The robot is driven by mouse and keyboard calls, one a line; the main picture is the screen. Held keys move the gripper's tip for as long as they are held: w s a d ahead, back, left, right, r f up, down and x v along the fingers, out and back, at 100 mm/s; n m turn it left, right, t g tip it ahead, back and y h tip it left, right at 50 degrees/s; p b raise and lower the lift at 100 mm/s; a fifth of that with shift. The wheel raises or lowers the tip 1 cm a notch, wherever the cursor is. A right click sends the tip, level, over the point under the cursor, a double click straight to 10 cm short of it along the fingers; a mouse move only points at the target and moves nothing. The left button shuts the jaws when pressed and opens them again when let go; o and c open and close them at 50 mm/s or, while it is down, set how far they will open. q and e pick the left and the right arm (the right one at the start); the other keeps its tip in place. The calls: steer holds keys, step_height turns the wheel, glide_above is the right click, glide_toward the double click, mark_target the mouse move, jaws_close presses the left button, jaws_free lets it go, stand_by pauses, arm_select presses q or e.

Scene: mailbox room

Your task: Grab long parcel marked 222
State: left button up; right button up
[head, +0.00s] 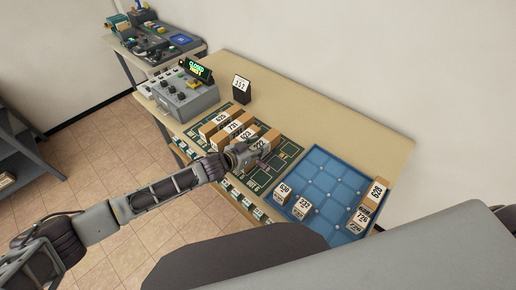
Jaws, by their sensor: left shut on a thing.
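The long parcel marked 222 (260,144) is a brown box with a white label. It is in the row on the green mat (287,156), at the right end of the long parcels. My left gripper (248,152) reaches in from the left and is shut on this parcel. The gripper hides part of it, and I cannot tell whether it is lifted off the mat. My right gripper is not in view.
Other long parcels (220,119) stand close on the left of the held one. A blue tray (325,188) with several small boxes lies to the right. A grey control box (184,95) and a small black sign stand behind left.

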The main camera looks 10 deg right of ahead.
mark_target(257, 147)
arm_select(q)
steer(key=shift+r, duration=5.05)
